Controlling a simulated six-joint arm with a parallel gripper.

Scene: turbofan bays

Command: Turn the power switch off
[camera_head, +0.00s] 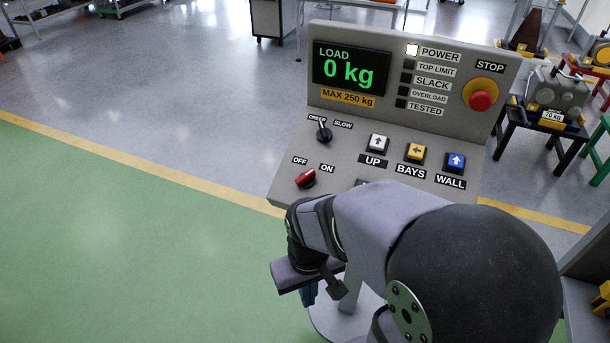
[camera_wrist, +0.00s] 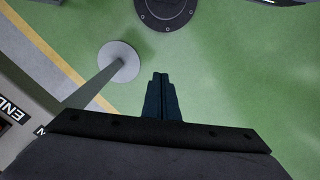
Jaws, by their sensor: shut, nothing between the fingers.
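The power switch (camera_head: 305,179) is a small red handle on a dark base at the lower left of the grey control console (camera_head: 290,190). The labels OFF and ON stand above it, OFF to the left and ON to the right. I cannot tell clearly which label the handle points to. The POWER lamp (camera_head: 412,50) is lit white. My gripper (camera_head: 308,296) is below and in front of the console's front edge, apart from the switch, pointing down. In the wrist view its dark fingers (camera_wrist: 160,76) are together and empty above the green floor. The switch does not show there.
Above the red switch is a black toggle (camera_head: 324,132) marked SLOW. The white UP (camera_head: 378,143), yellow BAYS (camera_head: 415,153) and blue WALL (camera_head: 455,163) buttons are to the right. A red STOP button (camera_head: 481,101) is at upper right. My arm covers the console's lower front. Floor at left is clear.

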